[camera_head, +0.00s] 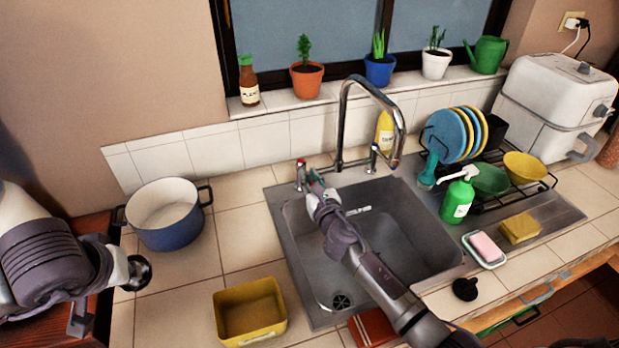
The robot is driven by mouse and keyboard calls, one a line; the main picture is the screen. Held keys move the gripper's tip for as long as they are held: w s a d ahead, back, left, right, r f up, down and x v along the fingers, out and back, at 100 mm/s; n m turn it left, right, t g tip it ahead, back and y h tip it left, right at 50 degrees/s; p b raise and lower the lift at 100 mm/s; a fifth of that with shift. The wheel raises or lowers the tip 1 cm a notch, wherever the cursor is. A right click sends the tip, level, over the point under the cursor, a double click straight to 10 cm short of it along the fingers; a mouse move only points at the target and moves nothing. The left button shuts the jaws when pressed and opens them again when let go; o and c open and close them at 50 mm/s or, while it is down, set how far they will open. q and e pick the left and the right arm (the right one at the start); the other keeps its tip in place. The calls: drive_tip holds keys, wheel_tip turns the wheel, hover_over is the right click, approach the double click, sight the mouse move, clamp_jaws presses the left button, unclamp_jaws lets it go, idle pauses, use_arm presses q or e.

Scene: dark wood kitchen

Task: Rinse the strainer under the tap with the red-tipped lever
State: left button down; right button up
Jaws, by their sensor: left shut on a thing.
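The tap (345,115) is a tall curved metal spout at the back of the steel sink (415,235). Its red-tipped lever (300,164) stands at the left of the spout. A plain lever (373,158) stands at the right. My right gripper (312,178) is close beside the red-tipped lever; contact and finger opening cannot be made out. My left gripper (124,270) is at the far left, over the counter in front of the blue pot. It is shut on a small dark round thing (139,272), perhaps the strainer, mostly hidden. No water shows under the spout.
A blue pot (168,232) and a yellow tub (250,325) stand left of the sink. A dish rack (515,190), green soap bottle (457,203), yellow sponge (520,228) and pink soap (485,245) are right of it. My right arm crosses the basin.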

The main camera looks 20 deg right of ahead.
clamp_jaws()
drive_tip(key=a+m+h, duration=0.1)
drive_tip(key=h, duration=0.1)
drive_tip(key=m+h+b, duration=0.1)
drive_tip(key=h, duration=0.1)
drive_tip(key=shift+a+m, duration=0.3)
drive_tip(key=shift+a, duration=0.1)
drive_tip(key=o, duration=0.5)
unclamp_jaws()
